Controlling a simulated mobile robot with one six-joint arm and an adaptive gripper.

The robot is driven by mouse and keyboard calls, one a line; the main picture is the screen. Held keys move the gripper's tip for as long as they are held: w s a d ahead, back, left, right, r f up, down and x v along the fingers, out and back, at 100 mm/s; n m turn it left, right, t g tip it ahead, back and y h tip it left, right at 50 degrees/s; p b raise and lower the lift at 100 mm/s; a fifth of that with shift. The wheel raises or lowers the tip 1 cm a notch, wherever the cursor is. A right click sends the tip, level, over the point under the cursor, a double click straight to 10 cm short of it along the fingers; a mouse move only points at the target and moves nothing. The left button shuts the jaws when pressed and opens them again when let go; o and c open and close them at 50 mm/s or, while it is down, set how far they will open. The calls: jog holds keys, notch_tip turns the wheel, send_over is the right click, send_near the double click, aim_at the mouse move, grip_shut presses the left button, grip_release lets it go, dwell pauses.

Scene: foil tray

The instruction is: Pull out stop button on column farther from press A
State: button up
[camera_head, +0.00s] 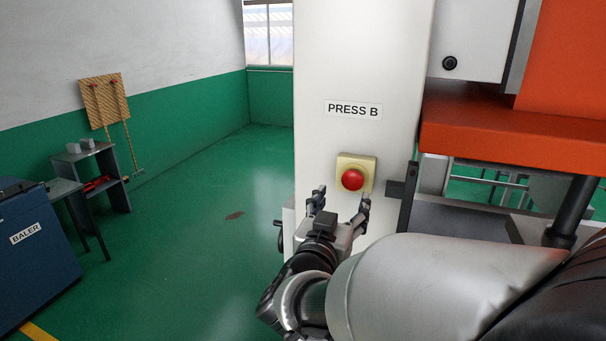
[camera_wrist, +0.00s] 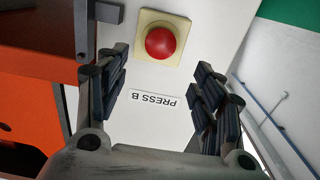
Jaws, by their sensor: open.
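A red mushroom-shaped stop button (camera_head: 352,180) sits on a pale yellow square base on the white column (camera_head: 350,55) labelled PRESS B (camera_head: 353,110). My gripper (camera_head: 340,196) is open and empty, just below and in front of the button. In the wrist view the red button (camera_wrist: 161,42) shows at the top centre, beyond the line of the open fingers (camera_wrist: 160,84). The upside-down PRESS B label (camera_wrist: 155,99) shows between the fingers. The fingers look apart from the button. No column labelled A is in view.
The orange press body (camera_head: 510,145) stands right of the column, with a dark bracket (camera_head: 405,188) beside the button. A blue baler (camera_head: 35,245) and a grey shelf (camera_head: 100,180) stand at the left. The green floor (camera_head: 200,210) between is mostly clear.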

aim_at(352, 180)
jog(key=p+x, duration=0.1)
jog(key=x, duration=0.9)
jog(key=shift+w, duration=0.15)
